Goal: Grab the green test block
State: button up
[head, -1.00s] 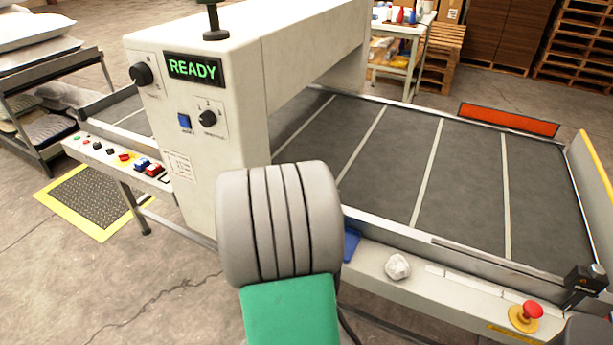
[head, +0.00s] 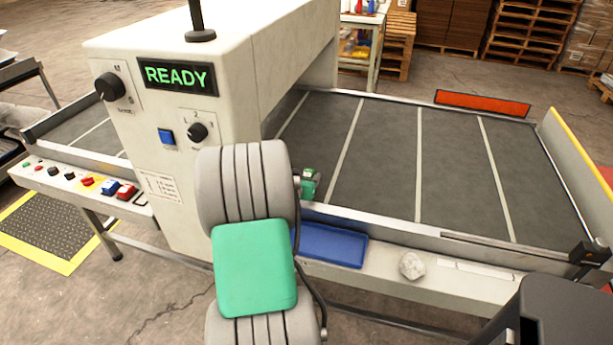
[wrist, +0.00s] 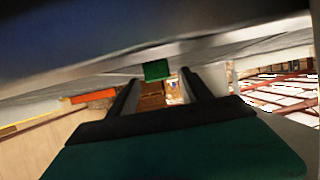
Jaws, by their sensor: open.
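The green test block (wrist: 157,70) shows in the wrist view as a small green box against a pale grey surface. It lies beyond my fingertips, in line with the gap between them. My gripper (wrist: 160,78) is open, its two dark fingers apart with nothing between them. In the head view my arm covers most of the area around my gripper. A small green piece (head: 309,183) shows just right of the arm by the conveyor's near edge; I cannot tell whether it is the block or part of my gripper.
A blue tray (head: 335,245) and a crumpled whitish lump (head: 412,265) lie on the machine's front ledge. The machine housing (head: 205,85) reads READY and stands close behind my arm. The grey conveyor bed (head: 450,165) is clear to the right.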

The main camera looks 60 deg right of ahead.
jog(key=shift+x, duration=1.25)
jog(key=shift+c, duration=0.5)
jog(key=shift+s, duration=0.1)
grip_shut()
